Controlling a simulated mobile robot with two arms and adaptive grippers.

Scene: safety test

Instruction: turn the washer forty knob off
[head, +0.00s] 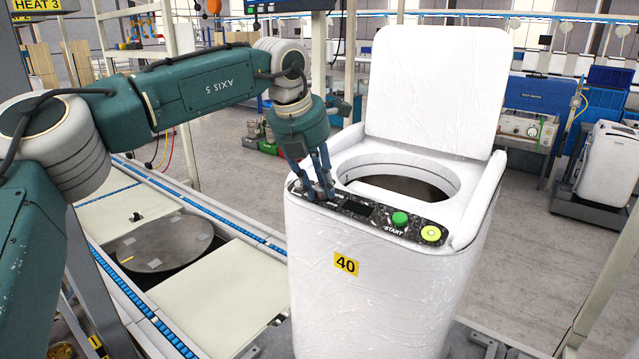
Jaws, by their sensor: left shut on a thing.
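The white washer (372,290) stands upright in the middle, wrapped in clear film, with a yellow label "40" on its front. Its lid (437,85) is raised and the round drum opening shows. The dark control panel (362,209) runs along the front top edge, with a green START button (400,218) and a yellow-green round button (431,233). My left gripper (322,193) reaches down from the left to the panel's left end. Its fingers are shut on the knob there, which they mostly hide, so its setting cannot be read. My right gripper is not in view.
A conveyor line with blue rollers (150,312) and a round dark plate (165,243) lies left of the washer. Another white washer (607,163) stands at the right, near a blue test station (537,95). Grey floor between them is open.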

